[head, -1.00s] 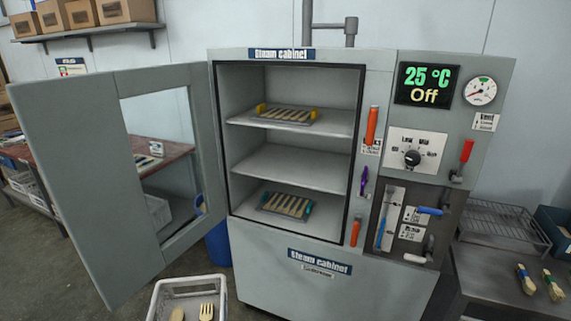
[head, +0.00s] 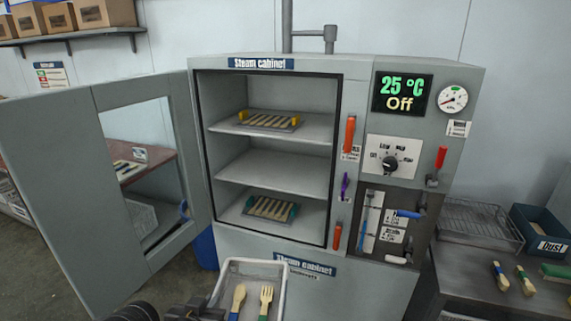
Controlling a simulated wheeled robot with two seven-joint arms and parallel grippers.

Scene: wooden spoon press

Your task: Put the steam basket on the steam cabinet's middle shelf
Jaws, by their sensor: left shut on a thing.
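The steam basket (head: 221,283), a pale open-topped tray, is in the head view at the bottom, in front of the cabinet. A wooden spoon and fork with coloured handles lie in it. My left gripper (head: 203,312) is at its left side, shut on it; the fingertips are partly cut off by the frame. The basket's near end is out of frame. The steam cabinet (head: 340,285) stands open. Its middle shelf (head: 277,173) is empty. The top shelf (head: 316,130) and bottom shelf (head: 309,218) each hold a rack of wooden pieces. My right gripper is not in view.
The open cabinet door (head: 75,200) swings out to the left. A blue bin (head: 205,250) stands beside the cabinet. Levers and a dial (head: 390,163) are on its right. A metal bench (head: 455,270) at right holds a wire rack, a dark blue box and brushes.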

